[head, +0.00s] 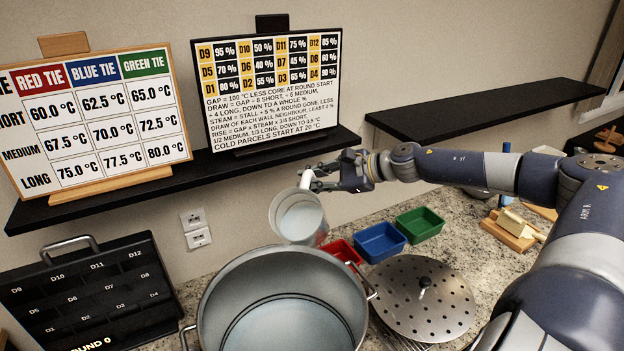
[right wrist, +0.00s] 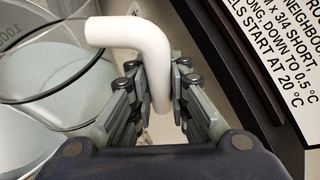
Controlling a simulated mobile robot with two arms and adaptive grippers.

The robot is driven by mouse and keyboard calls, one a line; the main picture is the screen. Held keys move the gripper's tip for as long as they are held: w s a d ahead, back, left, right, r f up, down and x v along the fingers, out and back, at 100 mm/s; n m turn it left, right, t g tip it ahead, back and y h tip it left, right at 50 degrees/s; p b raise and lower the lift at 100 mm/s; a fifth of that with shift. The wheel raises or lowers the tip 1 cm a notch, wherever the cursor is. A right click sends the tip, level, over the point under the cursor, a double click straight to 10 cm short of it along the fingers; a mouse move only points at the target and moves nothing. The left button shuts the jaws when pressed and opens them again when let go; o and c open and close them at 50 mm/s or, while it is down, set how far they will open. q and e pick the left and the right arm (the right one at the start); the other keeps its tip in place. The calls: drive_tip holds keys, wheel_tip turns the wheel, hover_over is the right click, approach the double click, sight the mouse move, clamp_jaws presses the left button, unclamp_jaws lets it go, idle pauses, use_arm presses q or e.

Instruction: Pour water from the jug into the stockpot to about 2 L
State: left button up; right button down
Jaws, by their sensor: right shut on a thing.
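The clear jug (head: 299,222) hangs just above the far rim of the stockpot and looks tilted; pale water shows in it. No falling stream is clear to see. My right gripper (head: 312,182) is shut on the jug's white handle, which also shows between the fingers in the right wrist view (right wrist: 145,40). There the jug (right wrist: 45,75) fills the left side. The large grey metal stockpot (head: 214,300) stands open at the bottom centre, with pale bluish water and a dark ring low inside. Its level cannot be read. My left gripper is not in view.
A perforated lid (head: 423,305) lies right of the pot. Red (head: 341,251), blue (head: 379,242) and green (head: 420,224) bins stand behind. A black slotted case (head: 85,290) stands left. Signs stand on the black shelf (head: 230,165) above.

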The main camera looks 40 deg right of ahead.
drive_tip(key=shift+a+r+n, duration=0.15)
drive_tip(key=shift+r+n, duration=0.15)
drive_tip(key=shift+r, duration=0.1)
drive_tip(key=shift+s+a+r+n+t+h+b, duration=0.3)
drive_tip(key=shift+a+n+t+h+b, duration=0.15)
drive_tip(key=shift+b, duration=0.35)
idle(1.4)
drive_tip(key=shift+s+a+b, duration=0.1)
drive_tip(key=shift+a+b, duration=0.05)
drive_tip(key=shift+b, duration=0.65)
idle(4.6)
